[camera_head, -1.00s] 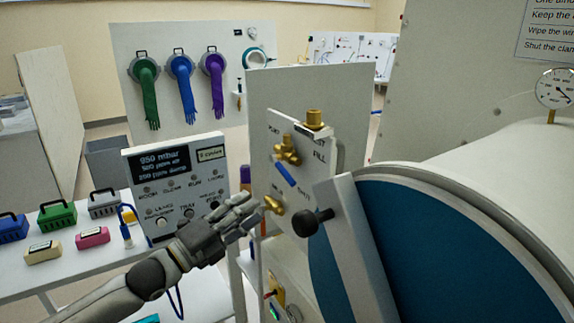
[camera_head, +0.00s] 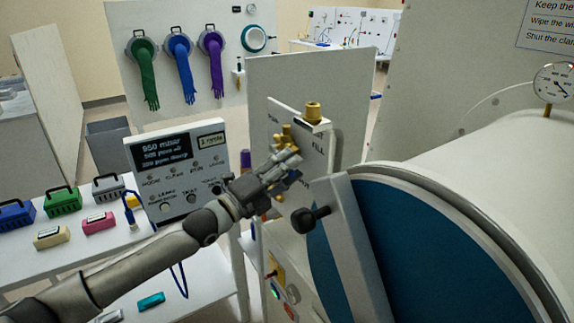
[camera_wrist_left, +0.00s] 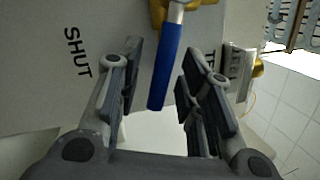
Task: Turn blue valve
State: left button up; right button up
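The blue valve's lever (camera_wrist_left: 165,66) shows in the left wrist view, hanging from a brass fitting (camera_wrist_left: 178,12) at the top, with the word SHUT on the panel to its left. My left gripper (camera_wrist_left: 160,88) is open, with fingers on both sides of the lever and gaps between. In the head view my left gripper (camera_head: 287,170) is at the white valve panel (camera_head: 316,150) and hides most of the blue lever. The brass valve body shows behind the fingers. My right gripper is not in view.
A black clamp knob (camera_head: 305,220) sticks out just below the gripper, beside the large round blue door (camera_head: 420,250). A control box (camera_head: 178,175) stands to the left. A white table (camera_head: 70,265) holds small coloured cases.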

pick_arm(q)
jog(key=shift+c, duration=0.9)
grip_shut()
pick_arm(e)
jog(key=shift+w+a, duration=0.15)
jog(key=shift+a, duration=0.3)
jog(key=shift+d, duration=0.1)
pick_arm(q)
jog(key=shift+s+r+n+p, duration=0.1)
jog(key=shift+r+n+p, duration=0.2)
jog(key=shift+n+p, duration=0.15)
jog(key=shift+d+r+n+y+p, duration=0.1)
jog(key=shift+r+n+y+p, duration=0.35)
jog(key=shift+n+p, duration=0.4)
jog(key=shift+r+n+t+y+p, duration=0.25)
jog(key=shift+n+t+p, duration=0.05)
jog(key=shift+n, duration=0.5)
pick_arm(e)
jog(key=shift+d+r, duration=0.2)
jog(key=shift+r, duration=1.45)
